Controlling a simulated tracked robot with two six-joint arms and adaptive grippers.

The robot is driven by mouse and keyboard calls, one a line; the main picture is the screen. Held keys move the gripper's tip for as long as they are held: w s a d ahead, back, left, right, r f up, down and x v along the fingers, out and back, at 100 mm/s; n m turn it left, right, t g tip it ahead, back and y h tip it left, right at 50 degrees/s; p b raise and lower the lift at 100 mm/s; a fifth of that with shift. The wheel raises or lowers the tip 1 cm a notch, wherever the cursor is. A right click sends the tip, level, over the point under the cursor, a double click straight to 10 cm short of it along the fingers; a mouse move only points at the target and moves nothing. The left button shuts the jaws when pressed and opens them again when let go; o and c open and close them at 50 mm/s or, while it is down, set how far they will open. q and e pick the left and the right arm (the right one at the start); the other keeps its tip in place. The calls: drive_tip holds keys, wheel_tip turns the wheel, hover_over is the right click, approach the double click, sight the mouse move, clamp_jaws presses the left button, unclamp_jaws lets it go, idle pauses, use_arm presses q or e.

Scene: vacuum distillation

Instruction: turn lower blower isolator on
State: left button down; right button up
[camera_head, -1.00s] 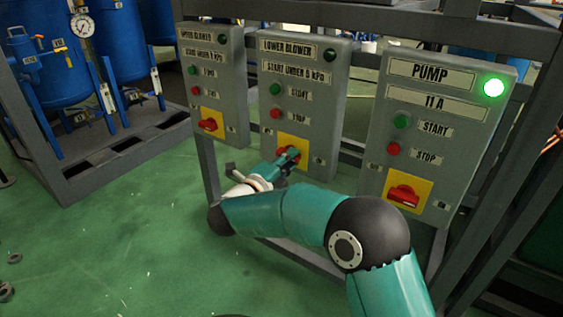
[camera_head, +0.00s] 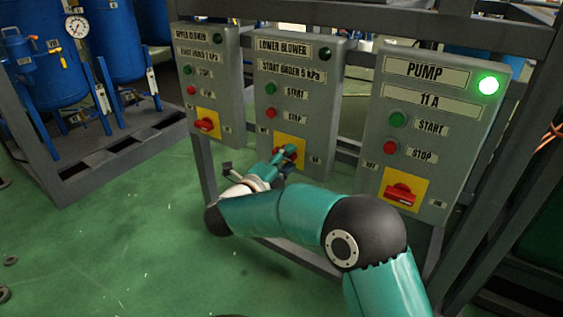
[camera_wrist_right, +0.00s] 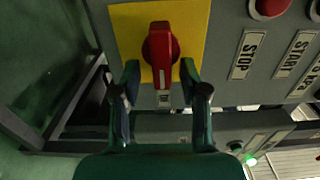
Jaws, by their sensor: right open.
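The lower blower box (camera_head: 296,100) is a grey panel with a yellow plate (camera_head: 301,143) low on it. In the right wrist view its red isolator handle (camera_wrist_right: 160,48) stands on the yellow plate (camera_wrist_right: 128,27), lying along the picture's vertical. My right gripper (camera_head: 283,156) is at this plate and partly hides the handle in the head view. In the right wrist view my right gripper (camera_wrist_right: 160,76) is open, its fingertips on either side of the handle's near end. Contact cannot be told. My left gripper is not in view.
The upper blower box (camera_head: 210,75) stands to the left, and the pump box (camera_head: 432,125) with a lit green lamp (camera_head: 489,85) to the right. Each has its own red isolator. A dark metal frame (camera_head: 420,30) carries the boxes.

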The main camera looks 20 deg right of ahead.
drive_tip(key=v, duration=1.2)
drive_tip(key=shift+d+f, duration=0.1)
drive_tip(key=w+d+f+n+t+y+p, duration=0.1)
drive_tip(key=w+f+n+y+p, duration=0.1)
drive_tip(key=f+n+y, duration=0.45)
drive_tip(key=w+d+f+n+t+y+p, duration=0.1)
drive_tip(key=w+f+n+y+p, duration=0.15)
drive_tip(key=f+n, duration=0.75)
drive_tip(key=s+f+n+g+y, duration=0.4)
drive_tip(key=s+f, duration=0.4)
drive_tip(key=f, duration=0.4)
drive_tip(key=s+a+f+n+g+y+p, duration=0.1)
drive_tip(key=s+f+n+g+y+p, duration=0.2)
drive_tip(key=s, duration=0.9)
drive_tip(key=s+a+f+n+g+y, duration=0.1)
drive_tip(key=s+f+n+g+y, duration=0.3)
drive_tip(key=s, duration=0.8)
wheel_tip(320, 180, up, 38)
drive_tip(key=g+h+p, duration=0.1)
drive_tip(key=p, duration=3.6)
drive_tip(key=shift+w+a+r+m+h+p, duration=0.2)
drive_tip(key=shift+m+h+p, duration=0.2)
drive_tip(key=shift+m, duration=0.05)
